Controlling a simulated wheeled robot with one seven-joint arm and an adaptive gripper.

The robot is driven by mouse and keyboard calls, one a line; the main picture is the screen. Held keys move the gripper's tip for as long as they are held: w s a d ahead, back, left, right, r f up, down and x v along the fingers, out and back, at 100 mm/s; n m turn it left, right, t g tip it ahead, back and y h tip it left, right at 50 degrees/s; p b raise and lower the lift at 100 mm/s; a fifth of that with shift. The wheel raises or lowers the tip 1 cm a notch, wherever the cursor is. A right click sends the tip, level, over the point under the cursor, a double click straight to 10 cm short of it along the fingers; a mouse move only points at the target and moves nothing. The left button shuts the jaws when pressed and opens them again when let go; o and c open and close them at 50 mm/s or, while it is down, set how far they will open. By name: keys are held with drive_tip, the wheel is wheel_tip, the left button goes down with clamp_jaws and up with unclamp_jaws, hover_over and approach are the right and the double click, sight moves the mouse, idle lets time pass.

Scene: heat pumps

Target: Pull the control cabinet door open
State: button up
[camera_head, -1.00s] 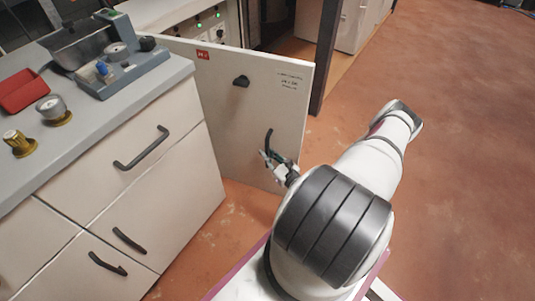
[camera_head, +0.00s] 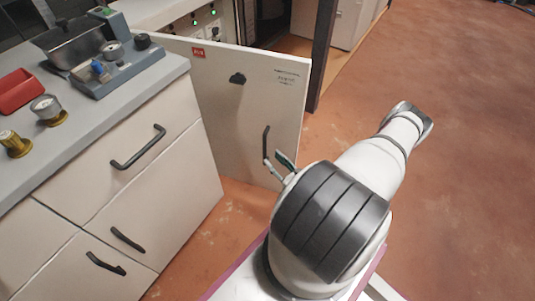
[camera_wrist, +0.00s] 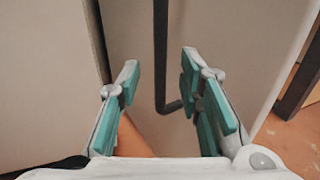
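The control cabinet door (camera_head: 222,118) is a pale panel with a red label, a dark knob (camera_head: 238,78) and an upright dark handle (camera_head: 265,144). It stands swung out from the cabinet, whose inside shows behind it. My gripper (camera_head: 277,161) is at the handle's lower part, partly hidden by my arm. In the wrist view my gripper (camera_wrist: 160,72) has its teal-padded fingers spread wide. The handle (camera_wrist: 160,48) appears in the gap between them, apart from both pads. I cannot tell whether it lies between the fingertips or just beyond them.
A grey-topped drawer unit (camera_head: 95,112) with dark handles stands close on the left, bearing gauges, a red tray (camera_head: 18,91) and a blue-grey device (camera_head: 110,68). A dark post (camera_head: 322,55) stands behind the door. The reddish floor (camera_head: 460,130) at right is clear.

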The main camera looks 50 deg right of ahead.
drive_tip(key=s, duration=0.3)
drive_tip(key=s+a, duration=0.1)
drive_tip(key=s, duration=0.1)
drive_tip(key=shift+s, duration=0.4)
